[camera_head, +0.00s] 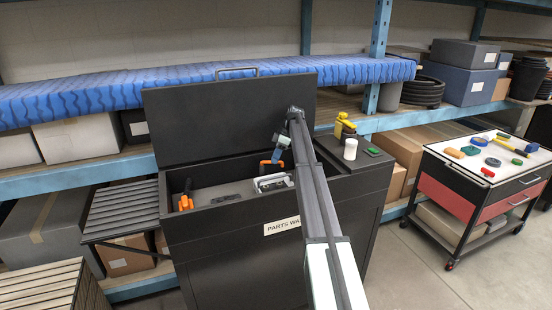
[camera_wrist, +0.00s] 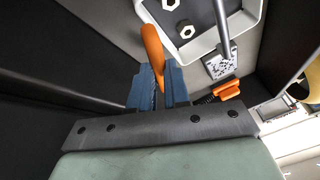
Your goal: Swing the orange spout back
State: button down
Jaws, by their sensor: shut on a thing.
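The orange spout (camera_wrist: 152,45) is a smooth curved tube in the wrist view. My gripper (camera_wrist: 161,75) has its blue fingers closed on either side of it. In the head view the spout (camera_head: 276,156) shows as a small orange shape just below the blue fingers of my gripper (camera_head: 279,147), inside the open parts washer near its back wall. The part of the spout between the fingers is hidden.
The washer's dark lid (camera_head: 225,115) stands open behind the basin. A white tray (camera_wrist: 187,48) with hex nuts lies close to the spout. Another orange item (camera_head: 185,202) is at the basin's left end. A yellow item (camera_head: 343,126) and white cup (camera_head: 350,149) stand on the right ledge.

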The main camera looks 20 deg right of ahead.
jog(key=c, duration=1.1)
grip_release()
jog(key=v, duration=1.3)
jog(key=shift+d+r, duration=0.2)
jog(key=shift+r, duration=0.15)
